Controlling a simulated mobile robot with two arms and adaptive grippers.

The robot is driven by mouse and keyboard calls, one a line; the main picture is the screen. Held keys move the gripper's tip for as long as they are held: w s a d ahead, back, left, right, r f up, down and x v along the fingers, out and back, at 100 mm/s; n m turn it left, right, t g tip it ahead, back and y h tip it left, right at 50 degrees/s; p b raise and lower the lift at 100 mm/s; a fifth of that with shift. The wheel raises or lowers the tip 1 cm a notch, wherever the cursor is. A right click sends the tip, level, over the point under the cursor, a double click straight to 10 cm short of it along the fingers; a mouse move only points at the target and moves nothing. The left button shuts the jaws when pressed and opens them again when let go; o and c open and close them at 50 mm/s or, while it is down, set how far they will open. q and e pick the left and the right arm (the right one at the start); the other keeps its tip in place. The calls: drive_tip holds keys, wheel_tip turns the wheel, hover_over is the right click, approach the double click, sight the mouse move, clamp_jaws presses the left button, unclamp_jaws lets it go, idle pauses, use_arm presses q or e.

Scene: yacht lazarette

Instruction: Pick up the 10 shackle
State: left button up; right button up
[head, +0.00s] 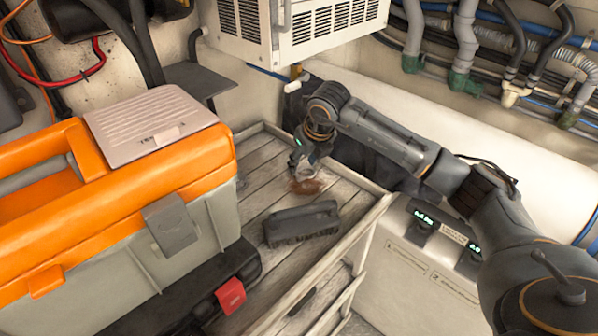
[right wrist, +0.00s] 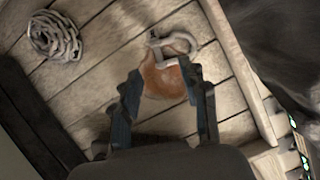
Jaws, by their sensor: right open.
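The shackle lies just beyond and between the fingertips, and nothing is held. In the head view my right gripper (head: 303,164) hangs over the slatted shelf beside the stain, and I cannot make out the shackle there. My left gripper is not in view.
A grey coil of rope or chain (right wrist: 53,36) lies on the slats. A black block-like item (head: 301,223) lies nearer on the slatted shelf (head: 263,196). An orange and grey toolbox (head: 190,240) stands at left. A white vented unit (head: 300,25) overhangs behind.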

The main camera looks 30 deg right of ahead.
sight(297, 173)
drive_tip(key=shift+w+f, duration=0.15)
drive_tip(key=shift+f, duration=0.15)
drive_tip(key=p+x, duration=0.2)
drive_tip(key=x, duration=0.2)
drive_tip(key=shift+w+a+f, duration=0.1)
drive_tip(key=shift+a, duration=0.05)
drive_tip(key=shift+w+f, duration=0.1)
drive_tip(key=shift+f, duration=0.1)
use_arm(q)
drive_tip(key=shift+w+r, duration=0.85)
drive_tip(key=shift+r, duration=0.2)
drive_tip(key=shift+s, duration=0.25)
use_arm(e)
clamp_jaws()
